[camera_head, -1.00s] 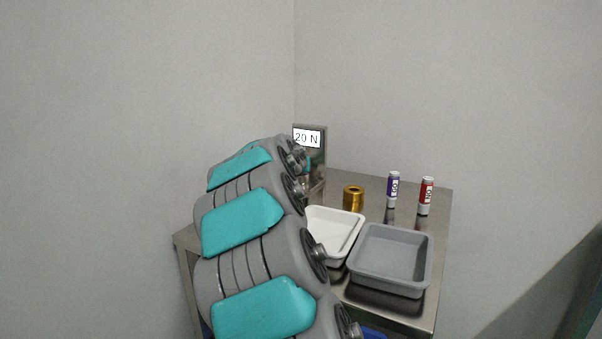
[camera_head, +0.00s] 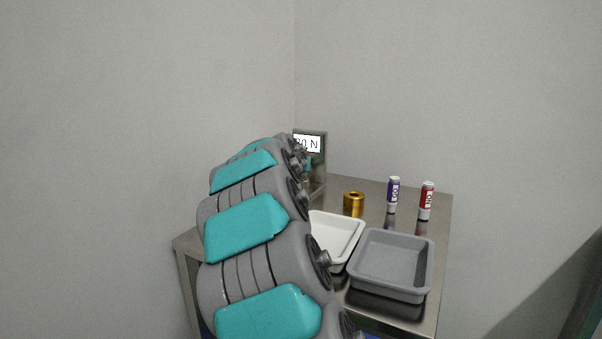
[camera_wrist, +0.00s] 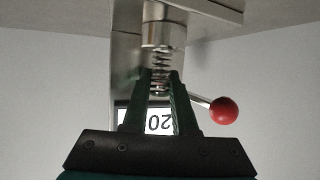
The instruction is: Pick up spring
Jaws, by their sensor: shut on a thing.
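The spring (camera_wrist: 160,62) is a small metal coil in the wrist view, directly against a shiny metal cylinder (camera_wrist: 163,30) of the force tester. My gripper (camera_wrist: 161,78) is shut on the spring, with its dark fingers on either side of the coil. I cannot tell whether the spring still touches the cylinder. In the head view the gripper and spring are hidden behind my arm. The tester's display (camera_head: 308,143) shows partly behind my arm, and it also shows upside down between the fingers in the wrist view (camera_wrist: 158,122).
A lever with a red ball (camera_wrist: 223,110) sticks out close beside my fingers. On the metal table (camera_head: 345,182) stand a gold cylinder (camera_head: 353,204), a white tray (camera_head: 350,243), a grey tray (camera_head: 388,290), a purple-labelled can (camera_head: 393,194) and a red-labelled can (camera_head: 427,201).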

